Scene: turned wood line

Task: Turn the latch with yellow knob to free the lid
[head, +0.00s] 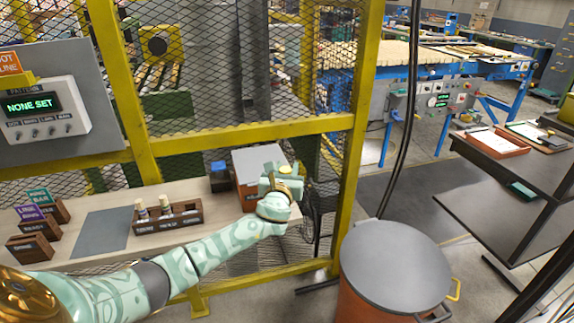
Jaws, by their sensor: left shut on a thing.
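A box (248,198) with brown wooden sides and a pale grey lid (256,158) stands at the right end of the bench; the lid lies flat on it. My left arm reaches in from the lower left, and my left gripper (284,178) is at the right front of the box. It is shut on the yellow knob (286,169), of which only a small part shows between the fingers. The latch itself is hidden behind the gripper, so its angle cannot be told. My right gripper is not in view.
A wooden rack with pegs (168,218) and small labelled boxes (38,218) stand on the bench (100,190). A yellow-framed mesh fence (250,132) rises close behind the gripper. A drum with a grey lid (394,256) stands at the right on the floor.

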